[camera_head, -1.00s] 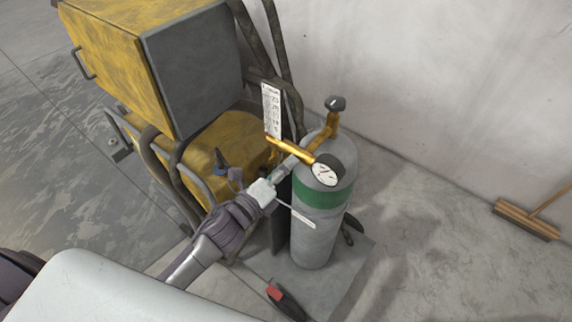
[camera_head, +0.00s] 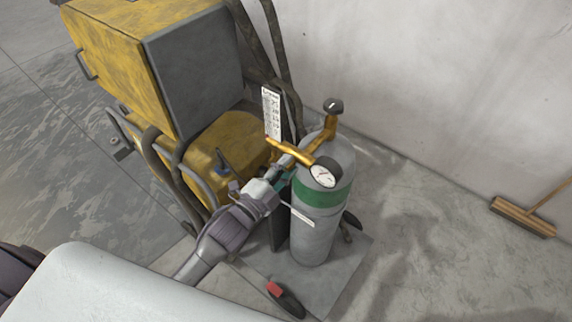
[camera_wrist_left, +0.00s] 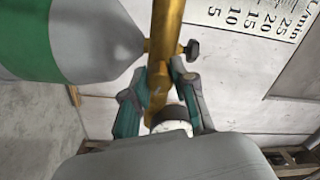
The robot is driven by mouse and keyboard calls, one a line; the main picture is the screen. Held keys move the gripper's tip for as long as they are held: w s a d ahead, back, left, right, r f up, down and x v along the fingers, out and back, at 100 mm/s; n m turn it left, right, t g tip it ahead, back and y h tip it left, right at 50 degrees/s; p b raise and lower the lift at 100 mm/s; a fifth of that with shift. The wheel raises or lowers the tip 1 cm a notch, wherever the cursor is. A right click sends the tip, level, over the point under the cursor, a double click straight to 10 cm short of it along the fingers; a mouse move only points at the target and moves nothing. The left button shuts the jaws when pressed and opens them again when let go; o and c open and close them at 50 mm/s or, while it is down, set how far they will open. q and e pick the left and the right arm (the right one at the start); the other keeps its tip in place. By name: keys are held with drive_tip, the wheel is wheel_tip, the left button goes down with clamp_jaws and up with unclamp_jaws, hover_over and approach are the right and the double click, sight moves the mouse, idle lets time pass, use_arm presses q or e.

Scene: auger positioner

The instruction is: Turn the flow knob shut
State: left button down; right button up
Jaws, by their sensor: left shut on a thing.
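A grey gas cylinder (camera_head: 318,235) with a green band stands upright, with a brass regulator (camera_head: 291,151) and a round gauge (camera_head: 322,176) at its top. My left gripper (camera_head: 284,170) reaches the regulator from the lower left and hides what it holds in the head view. In the left wrist view, its teal-lined fingers (camera_wrist_left: 160,95) stand on both sides of the brass stem. A pale, round, marked part, apparently the flow knob (camera_wrist_left: 172,126), sits between them, partly hidden by the gripper body. My right gripper is not in view.
A flow card (camera_head: 271,112) marked in L/min stands behind the regulator. A yellow machine (camera_head: 110,60) with dark hoses is at the left. A small dark knob (camera_wrist_left: 192,50) sits beside the fingers. A red-and-black tool (camera_head: 284,298) and a broom (camera_head: 523,217) are on the floor.

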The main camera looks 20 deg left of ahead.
use_arm(q)
drive_tip(key=n+p, duration=0.1)
drive_tip(key=n, duration=0.4)
drive_tip(key=shift+n+p, duration=0.4)
drive_tip(key=n+p, duration=0.1)
drive_tip(key=n, duration=0.5)
drive_tip(key=shift+p, duration=0.4)
drive_tip(key=n, duration=0.5)
drive_tip(key=shift+n+p, duration=0.3)
drive_tip(key=shift+p, duration=0.05)
drive_tip(key=n, duration=0.4)
drive_tip(key=shift+f+n+g, duration=0.1)
drive_tip(key=shift+n+g, duration=0.2)
drive_tip(key=shift+g, duration=0.1)
drive_tip(key=c, duration=0.9)
unclamp_jaws()
drive_tip(key=v, duration=1.2)
